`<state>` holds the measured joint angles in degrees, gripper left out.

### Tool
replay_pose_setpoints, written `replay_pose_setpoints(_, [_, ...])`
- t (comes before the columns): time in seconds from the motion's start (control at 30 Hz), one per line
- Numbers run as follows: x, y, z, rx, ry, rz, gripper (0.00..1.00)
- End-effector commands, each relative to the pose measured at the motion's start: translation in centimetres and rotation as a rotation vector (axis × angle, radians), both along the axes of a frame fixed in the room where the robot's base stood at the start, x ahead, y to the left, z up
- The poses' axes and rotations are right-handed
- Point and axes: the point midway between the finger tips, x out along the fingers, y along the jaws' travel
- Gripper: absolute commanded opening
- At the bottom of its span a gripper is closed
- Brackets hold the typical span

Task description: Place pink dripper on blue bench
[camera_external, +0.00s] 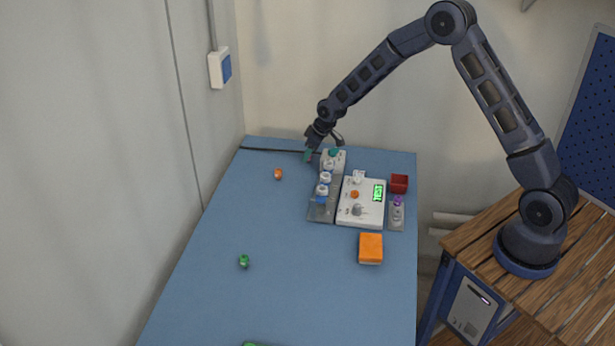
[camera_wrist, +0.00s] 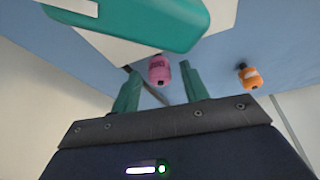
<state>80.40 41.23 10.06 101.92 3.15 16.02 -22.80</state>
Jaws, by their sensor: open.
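The pink dripper (camera_wrist: 159,71) shows in the wrist view between the two green fingertips of my gripper (camera_wrist: 160,77). My gripper is open, with a gap visible on both sides of the dripper. I cannot tell from this view what the dripper rests on. In the external view my gripper (camera_external: 322,148) is low at the far end of the blue bench (camera_external: 210,265), beside the grey rack (camera_external: 322,210). The pink dripper cannot be made out there.
An orange dripper (camera_external: 278,174) and a green dripper (camera_external: 244,261) stand on the bench. A teal-topped item (camera_external: 333,153) is close beside my gripper. A white device (camera_external: 348,212), a red box (camera_external: 399,183) and an orange block (camera_external: 370,247) are on the right. The bench's left and front are mostly clear.

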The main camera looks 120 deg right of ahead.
Motion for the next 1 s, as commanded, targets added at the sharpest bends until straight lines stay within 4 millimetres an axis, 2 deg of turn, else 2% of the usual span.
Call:
replay_pose_setpoints(0.27, [-0.4, 0.5, 2.2, -0.002, 0.000, 0.000, 0.45])
replay_pose_setpoints(0.73, [-2.2, 3.0, 9.5, -0.002, 0.000, 0.000, 0.45])
replay_pose_setpoints(1.0, [-2.7, 3.7, 11.3, -0.001, 0.000, 0.000, 0.45])
